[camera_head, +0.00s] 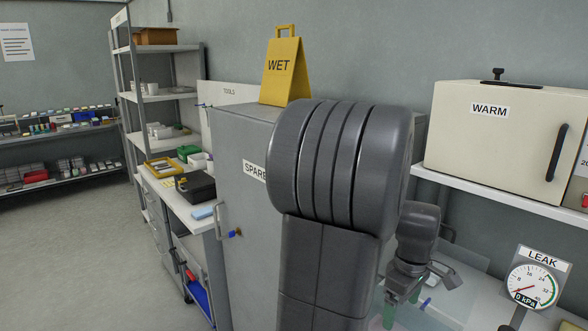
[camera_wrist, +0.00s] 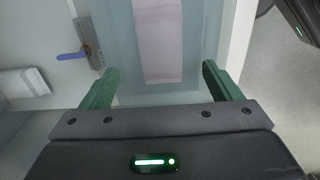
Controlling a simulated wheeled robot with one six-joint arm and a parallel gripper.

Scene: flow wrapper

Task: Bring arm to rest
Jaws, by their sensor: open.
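My gripper (camera_wrist: 160,72) has its two green fingers spread wide apart in the wrist view, with nothing held between them. Beyond the fingers is a pale bluish, see-through surface (camera_wrist: 205,40) with a pinkish-white strip (camera_wrist: 158,40) on it or under it. I cannot tell how far the fingers are from it. In the head view my dark grey arm rises large in the middle, and the wrist is low behind it. Part of the green fingers shows there, over the pale bench at the lower right; my arm hides the rest.
A grey cabinet (camera_head: 240,230) marked SPARE, with a yellow WET sign (camera_head: 284,70) on top, stands behind my arm. A cream WARM box (camera_head: 490,140) sits on a shelf at right. A LEAK gauge (camera_head: 533,285) stands at lower right. The floor (camera_head: 80,260) at left is clear.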

